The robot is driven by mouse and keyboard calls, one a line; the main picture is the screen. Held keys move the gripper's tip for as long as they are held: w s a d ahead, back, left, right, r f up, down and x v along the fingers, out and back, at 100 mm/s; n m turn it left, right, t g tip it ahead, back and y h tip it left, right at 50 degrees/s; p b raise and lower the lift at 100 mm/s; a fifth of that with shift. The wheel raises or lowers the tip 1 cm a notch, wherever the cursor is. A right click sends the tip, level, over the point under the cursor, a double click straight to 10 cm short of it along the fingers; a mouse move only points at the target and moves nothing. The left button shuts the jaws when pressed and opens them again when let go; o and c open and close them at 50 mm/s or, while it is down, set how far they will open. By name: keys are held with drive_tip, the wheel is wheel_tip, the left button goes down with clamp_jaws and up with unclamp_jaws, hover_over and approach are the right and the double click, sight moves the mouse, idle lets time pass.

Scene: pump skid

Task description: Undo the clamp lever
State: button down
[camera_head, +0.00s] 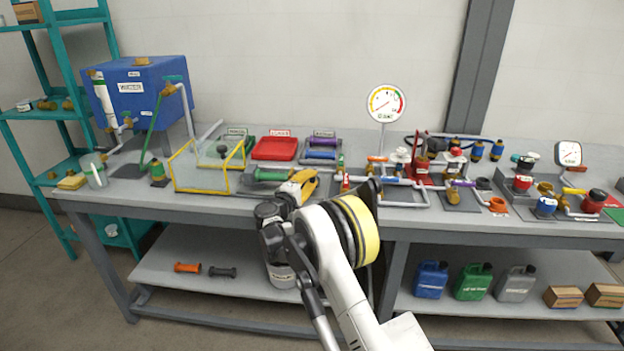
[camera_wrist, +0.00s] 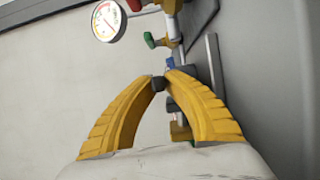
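My gripper (camera_head: 300,186) has yellow fingers and hangs over the front middle of the bench. In the wrist view its fingers (camera_wrist: 164,80) bow outward and come together at their dark tips, with no held object visible between them. I cannot tell for sure which part is the clamp lever. A small green-ended handle (camera_wrist: 151,40) on pipework shows beyond the fingertips, apart from them. A red upright part (camera_head: 345,182) stands on the bench just right of my gripper in the head view. My arm hides some of the bench there.
A round gauge (camera_head: 387,103) stands on a post behind the pipework. A red tray (camera_head: 275,148) and a yellow frame (camera_head: 200,189) are to the left. A blue tank (camera_head: 139,95) stands at the far left. Crowded fittings and valves fill the bench (camera_head: 232,208) to the right.

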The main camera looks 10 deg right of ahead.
drive_tip(key=shift+d+n+t+y, duration=0.15)
drive_tip(key=shift+n+t+y, duration=0.15)
drive_tip(key=shift+y, duration=0.1)
drive_tip(key=n+t+y, duration=0.1)
drive_tip(key=d+n+t+y, duration=0.1)
drive_tip(key=y, duration=0.1)
drive_tip(key=n+y, duration=0.1)
drive_tip(key=shift+s+d+n+t+y, duration=0.25)
drive_tip(key=shift+n+t+y, duration=0.05)
drive_tip(key=shift+t+y, duration=0.1)
drive_tip(key=n+y, duration=0.1)
drive_tip(key=y, duration=0.1)
drive_tip(key=d+n+t+y, duration=0.1)
drive_tip(key=n+y, duration=0.1)
drive_tip(key=y, duration=0.1)
drive_tip(key=shift+w, duration=0.1)
drive_tip(key=shift+w+d+n+y, duration=0.1)
drive_tip(key=shift+d+n+y, duration=0.1)
drive_tip(key=shift+n+y, duration=0.8)
drive_tip(key=shift+w+d+n+y, duration=0.15)
drive_tip(key=shift+n+y, duration=0.45)
drive_tip(key=shift+y, duration=1)
drive_tip(key=c, duration=1.7)
unclamp_jaws()
drive_tip(key=shift+s, duration=0.1)
drive_tip(key=v, duration=1.2)
drive_tip(key=shift+r, duration=0.25)
